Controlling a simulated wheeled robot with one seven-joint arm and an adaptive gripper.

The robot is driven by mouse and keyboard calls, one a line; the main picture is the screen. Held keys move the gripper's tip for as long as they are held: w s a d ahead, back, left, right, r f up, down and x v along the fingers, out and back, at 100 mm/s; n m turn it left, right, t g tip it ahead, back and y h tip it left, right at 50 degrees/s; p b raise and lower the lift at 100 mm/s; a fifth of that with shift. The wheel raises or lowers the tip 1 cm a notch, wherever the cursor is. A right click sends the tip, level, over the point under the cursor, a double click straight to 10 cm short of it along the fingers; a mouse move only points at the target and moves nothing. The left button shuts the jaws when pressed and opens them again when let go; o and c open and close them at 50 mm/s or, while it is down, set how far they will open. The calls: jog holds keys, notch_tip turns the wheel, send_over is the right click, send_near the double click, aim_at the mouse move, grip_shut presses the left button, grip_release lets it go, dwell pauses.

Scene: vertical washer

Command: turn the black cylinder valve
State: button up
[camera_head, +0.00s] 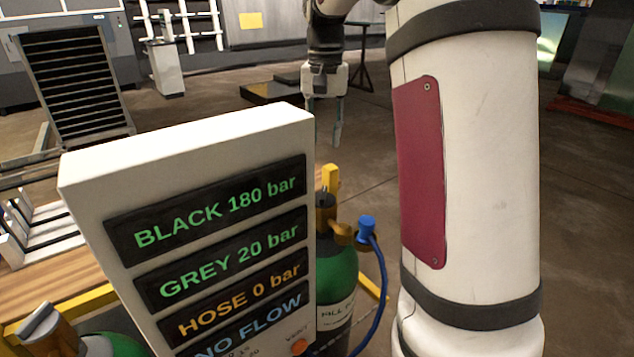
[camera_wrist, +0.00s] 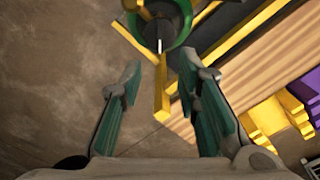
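My gripper (camera_head: 326,122) hangs behind the display box in the head view, fingers pointing down. In the wrist view my gripper (camera_wrist: 160,72) is open, with its two green-lined fingers apart and nothing held. A yellow bar (camera_wrist: 161,100) shows beyond and between the fingertips, below a green cylinder top (camera_wrist: 184,32). In the head view a yellow upright piece (camera_head: 331,178) stands below my gripper, by the brass valve body of a green cylinder (camera_head: 336,270). A blue knob (camera_head: 366,224) and blue hose are at its right. I cannot tell which valve is the black cylinder's.
A white display box (camera_head: 190,130) fills the front, reading BLACK 180 bar, GREY 20 bar, HOSE 0 bar, NO FLOW. Another valve top (camera_head: 42,325) shows at the lower left. A wooden-slatted bench (camera_head: 45,275) lies left.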

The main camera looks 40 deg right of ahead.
aim_at(323, 192)
notch_tip(323, 192, down, 14)
jog(key=shift+r+p, duration=0.25)
jog(key=shift+p, duration=0.3)
grip_shut()
